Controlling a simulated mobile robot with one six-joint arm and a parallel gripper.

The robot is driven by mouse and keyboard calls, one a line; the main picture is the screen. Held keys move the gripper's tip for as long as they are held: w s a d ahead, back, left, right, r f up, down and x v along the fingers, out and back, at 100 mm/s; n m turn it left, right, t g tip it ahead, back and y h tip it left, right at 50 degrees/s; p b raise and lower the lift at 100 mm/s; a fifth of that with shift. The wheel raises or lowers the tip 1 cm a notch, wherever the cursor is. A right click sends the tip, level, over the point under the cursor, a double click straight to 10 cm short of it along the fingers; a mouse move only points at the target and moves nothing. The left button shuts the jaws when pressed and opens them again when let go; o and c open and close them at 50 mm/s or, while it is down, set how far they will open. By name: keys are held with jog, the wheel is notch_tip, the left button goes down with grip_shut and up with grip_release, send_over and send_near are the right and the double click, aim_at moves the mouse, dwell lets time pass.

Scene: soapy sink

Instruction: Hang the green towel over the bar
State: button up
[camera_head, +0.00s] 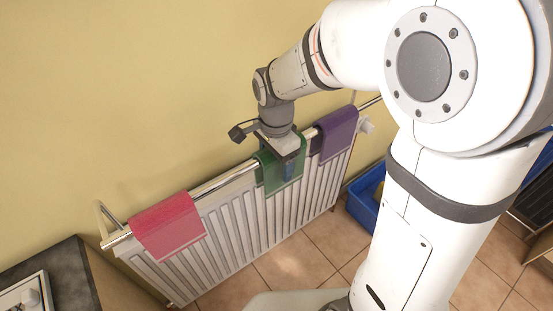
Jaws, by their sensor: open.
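The green towel (283,178) hangs over the chrome bar (224,180), between the other two towels. Its front part drapes down before the white radiator. My gripper (288,160) is right above the green towel at the bar, pointing down, and hides the towel's upper part. The jaws are open; the fingers are mostly hidden behind the gripper body, and I cannot tell whether they touch the cloth.
A pink towel (168,226) hangs on the bar to the left, a purple towel (337,134) to the right. The white radiator (232,228) stands below. A blue crate (362,205) is on the tiled floor (305,245). A dark counter (70,275) is at lower left.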

notch_tip(320, 180, up, 7)
jog(key=shift+r+p, duration=0.1)
jog(key=shift+p, duration=0.2)
jog(key=shift+r, duration=0.3)
jog(key=shift+d, duration=0.1)
jog(key=s+d+r+n+t+p, duration=0.2)
jog(key=s+d+n, duration=0.9)
jog(key=d, duration=0.2)
jog(key=shift+s+r+t+p, duration=0.15)
jog(key=shift+s+t+p, duration=0.15)
jog(key=shift+s+p, duration=0.1)
jog(key=shift+w+d, duration=0.1)
dwell(1.4)
